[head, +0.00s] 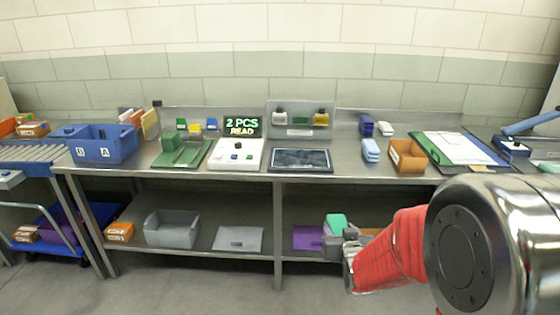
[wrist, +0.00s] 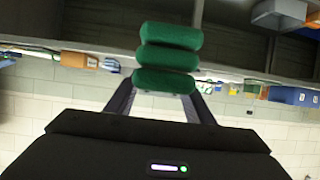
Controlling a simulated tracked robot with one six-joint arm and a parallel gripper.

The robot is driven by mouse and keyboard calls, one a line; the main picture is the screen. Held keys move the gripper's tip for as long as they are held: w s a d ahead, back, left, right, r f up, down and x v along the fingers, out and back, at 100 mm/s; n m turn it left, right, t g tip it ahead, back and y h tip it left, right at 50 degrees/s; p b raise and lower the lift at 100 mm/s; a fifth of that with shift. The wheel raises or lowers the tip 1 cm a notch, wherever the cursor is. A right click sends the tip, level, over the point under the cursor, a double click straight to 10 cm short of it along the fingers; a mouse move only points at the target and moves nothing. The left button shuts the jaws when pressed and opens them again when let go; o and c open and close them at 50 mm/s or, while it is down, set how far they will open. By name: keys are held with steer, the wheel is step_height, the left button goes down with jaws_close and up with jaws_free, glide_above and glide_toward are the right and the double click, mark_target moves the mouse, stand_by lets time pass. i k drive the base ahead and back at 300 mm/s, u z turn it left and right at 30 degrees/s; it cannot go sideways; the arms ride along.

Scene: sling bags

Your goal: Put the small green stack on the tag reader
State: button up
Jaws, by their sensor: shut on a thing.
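My gripper (wrist: 162,98) is shut on the green stack (wrist: 168,57), several dark green rounded pieces lying one over another in the wrist view. In the head view my gripper (head: 349,252) is low in front of the bench, and the green stack (head: 337,223) shows at its tip against the lower shelf. A sign reading "2 PCS READ" (head: 242,127) stands on the bench behind a white console (head: 235,154). A dark flat pad (head: 300,159) lies to the console's right. I cannot tell for sure which is the tag reader; both look empty of stacks.
The steel bench top (head: 345,172) is above my gripper's height. A blue bin (head: 103,148) and green tray (head: 181,154) stand left; an orange bin (head: 407,157) and clipboard (head: 459,149) stand right. The lower shelf holds a grey bin (head: 172,229) and grey lid (head: 238,238).

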mark_target(300, 158)
steer(key=u, duration=0.95)
steer(key=i, duration=1.65)
